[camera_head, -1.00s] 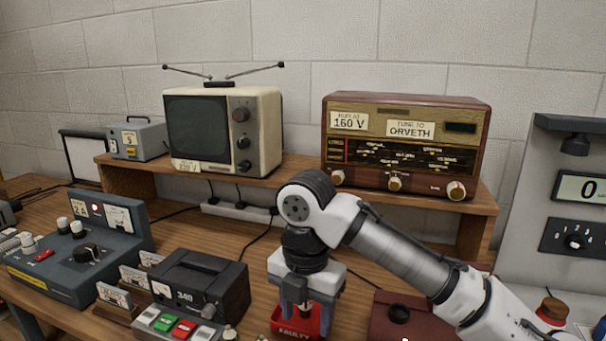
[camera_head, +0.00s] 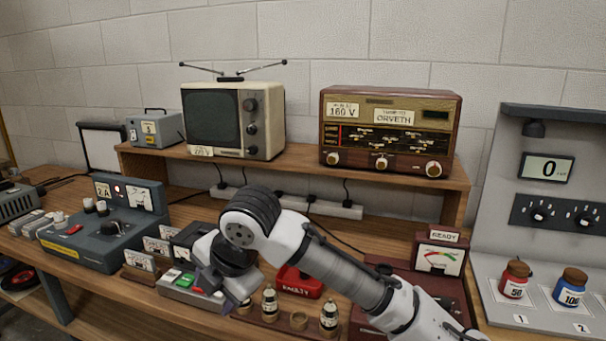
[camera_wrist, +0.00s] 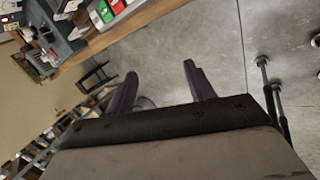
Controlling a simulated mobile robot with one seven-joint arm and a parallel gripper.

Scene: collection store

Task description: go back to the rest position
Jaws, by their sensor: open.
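My gripper (camera_wrist: 160,90) is open in the wrist view, with its two dark fingers apart and only grey floor (camera_wrist: 215,50) seen between and beyond them. In the head view my gripper (camera_head: 222,293) hangs at the front of the wooden bench (camera_head: 120,298), beside the switch box with green and red buttons (camera_head: 180,282). My arm hides part of the black box behind it (camera_head: 190,236). I see nothing held in the fingers.
A red FAULTY tray (camera_head: 300,284) and small bottles (camera_head: 269,301) (camera_head: 329,315) stand close right of my gripper. A READY meter (camera_head: 440,258) is farther right. A television (camera_head: 216,117) and radio (camera_head: 385,128) stand on the shelf. Open floor lies before the bench.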

